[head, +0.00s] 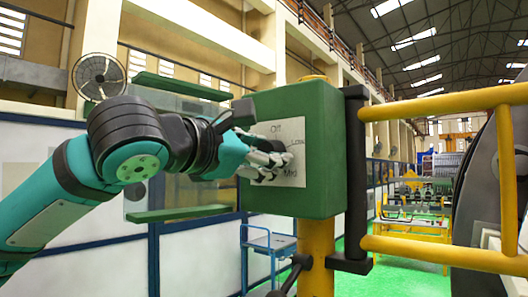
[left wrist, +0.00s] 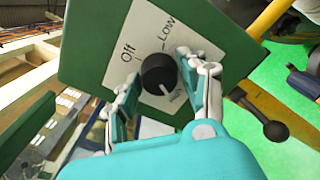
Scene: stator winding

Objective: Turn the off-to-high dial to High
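The black round dial (left wrist: 159,74) sits on a white label plate (left wrist: 150,35) on the green box. In the left wrist view, "Off" and "Low" are readable; a smaller word below the dial is hard to read. A white mark on the dial points toward that word. The plate also shows in the head view (head: 296,196), where my left gripper (head: 280,160) hides the dial. In the left wrist view, the gripper's fingers (left wrist: 157,72) stand open on either side of the dial; whether they touch it I cannot tell. My right gripper is out of view.
The green box (head: 325,150) stands on a yellow post (head: 316,250). A black bar (head: 355,160) and yellow rails (head: 440,105) are at its right. A black-knobbed lever (head: 300,262) sticks out below the box. A blue cart (head: 270,243) stands behind.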

